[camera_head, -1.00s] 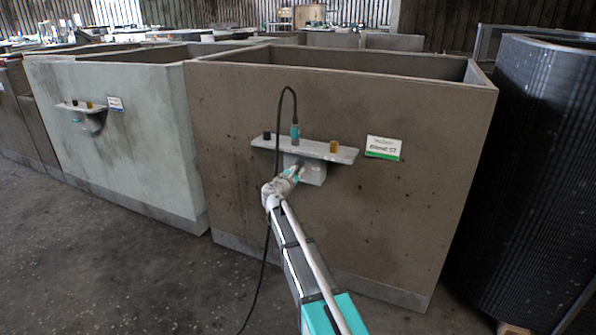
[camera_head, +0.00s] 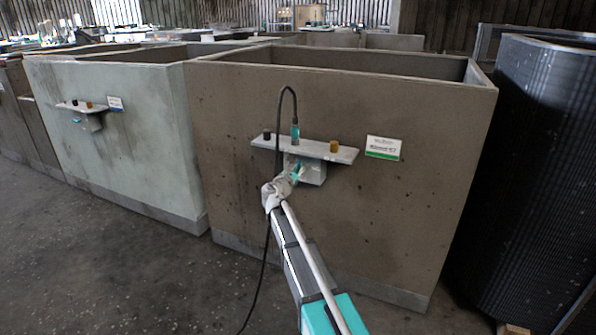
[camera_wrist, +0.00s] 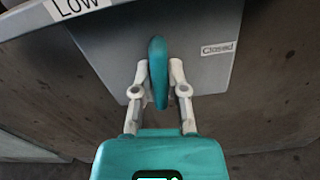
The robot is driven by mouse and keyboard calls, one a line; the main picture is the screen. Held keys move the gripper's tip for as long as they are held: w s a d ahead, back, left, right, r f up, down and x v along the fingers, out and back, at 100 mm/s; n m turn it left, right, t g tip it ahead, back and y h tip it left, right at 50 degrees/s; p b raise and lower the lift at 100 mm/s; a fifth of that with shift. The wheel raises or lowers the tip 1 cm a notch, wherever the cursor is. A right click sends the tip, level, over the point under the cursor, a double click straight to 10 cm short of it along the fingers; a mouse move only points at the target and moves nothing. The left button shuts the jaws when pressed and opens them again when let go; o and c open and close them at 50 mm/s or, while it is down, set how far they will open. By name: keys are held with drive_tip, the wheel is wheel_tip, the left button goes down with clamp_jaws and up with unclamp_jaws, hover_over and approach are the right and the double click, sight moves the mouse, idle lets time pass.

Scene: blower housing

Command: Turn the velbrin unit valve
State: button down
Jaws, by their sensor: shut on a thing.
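The teal valve handle (camera_wrist: 158,60) stands upright in the wrist view, in front of a grey box face. My gripper (camera_wrist: 161,76) is shut on it, with one pale finger on each side. A small "Closed" label (camera_wrist: 217,48) is to the right of the handle. In the head view, the grey box (camera_head: 313,172) hangs under a shelf (camera_head: 310,148) on the brown housing wall. My gripper (camera_head: 294,174) is at the front of this box, and my wrist partly hides it.
The shelf carries a black knob (camera_head: 266,135), a teal cable connector (camera_head: 295,131) and an amber knob (camera_head: 334,146). A black cable (camera_head: 280,102) loops above it and hangs down beside my arm. A white and green sign (camera_head: 383,148) is to the right. A dark ribbed cylinder (camera_head: 535,170) stands further right.

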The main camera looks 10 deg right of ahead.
drive_tip(key=c, duration=0.7)
unclamp_jaws()
drive_tip(key=shift+o, duration=0.2)
drive_tip(key=shift+s+a, duration=0.1)
drive_tip(key=v, duration=1.1)
drive_tip(key=shift+s+a, duration=0.2)
drive_tip(key=shift+s, duration=0.1)
